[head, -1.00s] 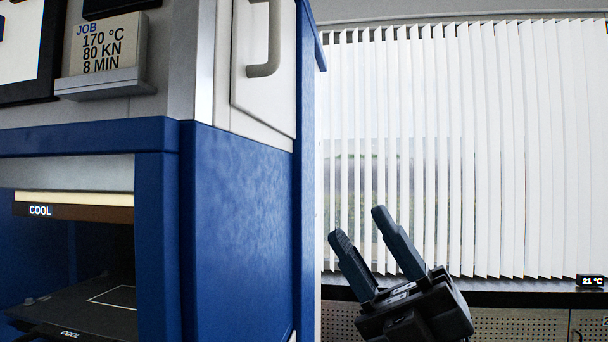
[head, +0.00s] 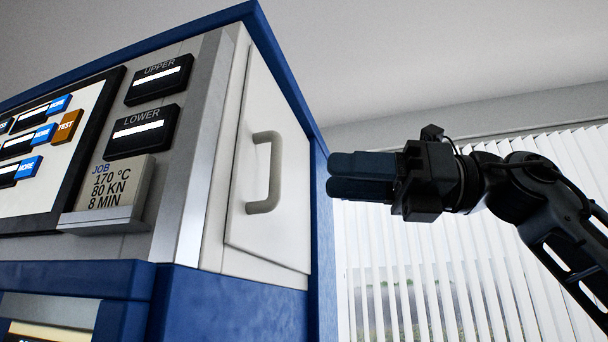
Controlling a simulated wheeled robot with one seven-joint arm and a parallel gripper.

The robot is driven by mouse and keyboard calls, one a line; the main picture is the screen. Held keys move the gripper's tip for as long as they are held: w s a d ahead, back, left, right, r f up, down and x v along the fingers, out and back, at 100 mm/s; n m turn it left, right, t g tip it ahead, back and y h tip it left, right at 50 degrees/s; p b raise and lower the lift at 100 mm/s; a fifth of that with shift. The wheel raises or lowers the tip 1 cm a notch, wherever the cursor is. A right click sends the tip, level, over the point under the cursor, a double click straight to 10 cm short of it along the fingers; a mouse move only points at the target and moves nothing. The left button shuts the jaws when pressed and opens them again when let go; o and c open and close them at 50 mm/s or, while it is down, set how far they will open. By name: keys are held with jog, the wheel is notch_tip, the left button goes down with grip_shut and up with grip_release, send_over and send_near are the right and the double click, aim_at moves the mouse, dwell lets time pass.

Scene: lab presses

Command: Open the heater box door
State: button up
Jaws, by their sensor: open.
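The heater box door (head: 285,215) is a pale grey panel on the right side of the blue and grey press, in the head view. It looks shut, flush with its frame. Its grey D-shaped handle (head: 272,172) stands upright near the middle of the panel. My gripper (head: 332,176) is to the right of the door and handle, apart from the handle in the picture. Its dark fingers point left, toward the press. They overlap each other from this angle, with a thin gap showing. Nothing shows between them.
The blue press frame (head: 315,150) edges the door's right side. The press front carries a touch screen (head: 50,140), UPPER (head: 159,80) and LOWER (head: 141,131) display boxes and a job card (head: 113,187). White blinds (head: 440,270) hang behind my arm.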

jog(key=w+a+r+t+h+p, duration=0.1)
jog(key=a+p, duration=0.1)
jog(key=a, duration=0.5)
jog(key=shift+w+a+r, duration=0.3)
jog(key=shift+r, duration=0.1)
jog(key=shift+c, duration=0.4)
grip_shut()
